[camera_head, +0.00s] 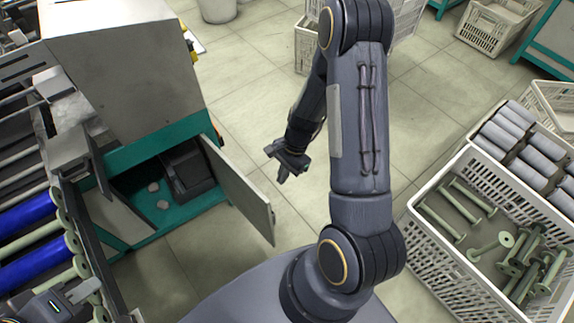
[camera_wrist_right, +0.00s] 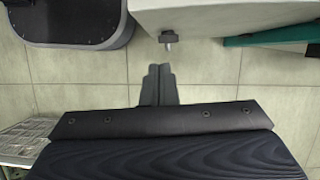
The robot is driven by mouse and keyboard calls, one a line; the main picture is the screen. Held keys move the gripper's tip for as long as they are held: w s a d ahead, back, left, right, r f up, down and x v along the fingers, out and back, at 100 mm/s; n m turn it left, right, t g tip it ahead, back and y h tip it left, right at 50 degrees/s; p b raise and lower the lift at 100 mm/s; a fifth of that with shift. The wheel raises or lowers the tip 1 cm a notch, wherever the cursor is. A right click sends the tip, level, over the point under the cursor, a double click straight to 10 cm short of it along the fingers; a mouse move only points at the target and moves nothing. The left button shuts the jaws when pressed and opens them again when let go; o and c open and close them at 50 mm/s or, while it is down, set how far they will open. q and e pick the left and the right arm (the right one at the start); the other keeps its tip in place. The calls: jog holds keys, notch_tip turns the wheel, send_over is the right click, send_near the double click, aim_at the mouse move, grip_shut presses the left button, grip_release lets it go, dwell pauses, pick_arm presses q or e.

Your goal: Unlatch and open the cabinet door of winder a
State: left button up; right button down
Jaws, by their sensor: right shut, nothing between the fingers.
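The cabinet of winder a (camera_head: 130,75) stands at the left, with a cream housing and a teal frame. Its door (camera_head: 240,190) is swung open, and the inside shows. My right gripper (camera_head: 283,172) is beside the door's outer side, apart from it in the head view. In the right wrist view my right gripper (camera_wrist_right: 158,72) is shut and empty. A small dark latch knob (camera_wrist_right: 168,40) on a cream panel (camera_wrist_right: 200,15) is just ahead of the fingertips. A part of my left arm shows at the lower left; its left gripper (camera_head: 75,298) is not clear.
Inside the cabinet are a dark box (camera_head: 187,172) and a few pale lumps on the teal floor. Crates with green bobbins (camera_head: 480,225) and grey rolls (camera_head: 525,150) stand at the right. Blue rolls (camera_head: 30,260) lie at the left. The floor beyond the door is clear.

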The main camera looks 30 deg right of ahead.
jog(key=a, duration=0.1)
jog(key=a+f, duration=0.1)
jog(key=a, duration=0.1)
jog(key=a+f, duration=0.1)
jog(key=a, duration=0.1)
jog(key=shift+s+f, duration=0.15)
jog(key=shift+s, duration=0.25)
